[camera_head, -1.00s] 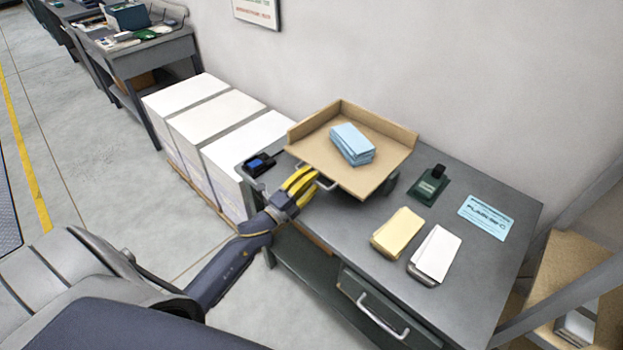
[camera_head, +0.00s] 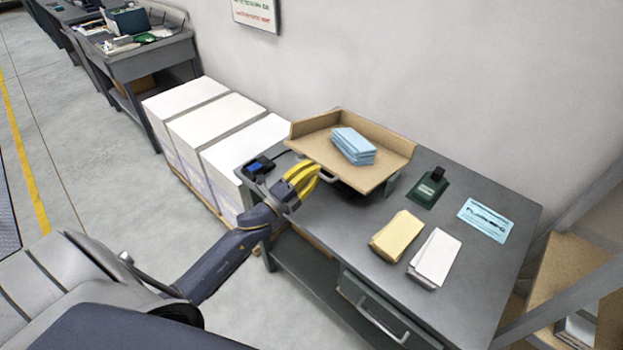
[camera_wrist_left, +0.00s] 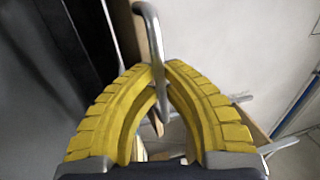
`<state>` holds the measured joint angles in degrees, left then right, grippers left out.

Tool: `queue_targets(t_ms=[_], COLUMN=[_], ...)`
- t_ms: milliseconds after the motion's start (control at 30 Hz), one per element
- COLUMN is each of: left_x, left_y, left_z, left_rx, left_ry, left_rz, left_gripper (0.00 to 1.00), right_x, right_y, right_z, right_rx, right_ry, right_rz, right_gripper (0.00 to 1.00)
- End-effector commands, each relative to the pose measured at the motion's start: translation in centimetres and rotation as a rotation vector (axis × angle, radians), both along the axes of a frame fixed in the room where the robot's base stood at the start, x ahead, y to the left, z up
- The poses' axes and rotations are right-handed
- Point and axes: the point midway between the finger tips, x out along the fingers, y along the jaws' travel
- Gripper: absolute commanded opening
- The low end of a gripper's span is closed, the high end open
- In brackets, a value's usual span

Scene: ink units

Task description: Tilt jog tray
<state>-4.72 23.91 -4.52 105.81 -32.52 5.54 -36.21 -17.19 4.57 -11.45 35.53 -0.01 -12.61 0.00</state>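The jog tray (camera_head: 387,176) is a tan three-walled tray on the grey bench, with its open front edge toward me and raised off the bench. A blue paper stack (camera_head: 353,145) lies on it. A metal handle (camera_head: 328,177) sits at its front left; it also shows in the left wrist view (camera_wrist_left: 153,40). My left gripper (camera_head: 316,172) is at this handle. In the left wrist view its yellow fingers (camera_wrist_left: 160,72) close together around the bar. The fingertips partly hide the handle. My right gripper is not in view.
A yellow pad (camera_head: 397,236), a white pad (camera_head: 435,257), a dark green device (camera_head: 430,187) and a blue card (camera_head: 486,220) lie on the bench (camera_head: 480,190) right of the tray. A small dark device (camera_head: 258,165) lies left. White paper stacks (camera_head: 245,145) stand beside the bench.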

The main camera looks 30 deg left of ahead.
Motion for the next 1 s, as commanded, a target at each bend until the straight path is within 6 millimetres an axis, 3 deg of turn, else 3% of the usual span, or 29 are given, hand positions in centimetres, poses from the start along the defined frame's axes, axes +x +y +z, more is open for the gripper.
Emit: queue_targets(t_ms=[333, 400, 567, 867, 1000], left_x=[0.1, 0.1, 0.1, -0.1, -1.2], left_y=[-0.1, 0.0, 0.0, 0.0, 0.3], left_z=[0.6, 0.6, 0.5, 0.3, 0.0], left_rx=[-0.004, -0.003, -0.002, -0.002, -0.002], left_ry=[-0.003, -0.003, -0.001, 0.001, 0.003], left_rz=[-0.002, -0.001, 0.000, 0.001, 0.002], left_gripper=[0.00, 0.15, 0.32, 0.32, 0.32], right_x=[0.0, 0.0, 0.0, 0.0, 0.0], right_y=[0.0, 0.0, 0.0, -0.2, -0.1], right_z=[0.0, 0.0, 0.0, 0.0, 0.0], right_rx=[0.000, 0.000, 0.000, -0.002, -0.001], right_ry=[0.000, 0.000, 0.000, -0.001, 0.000], right_rz=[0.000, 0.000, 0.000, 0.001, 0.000], right_gripper=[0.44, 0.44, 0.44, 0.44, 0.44])
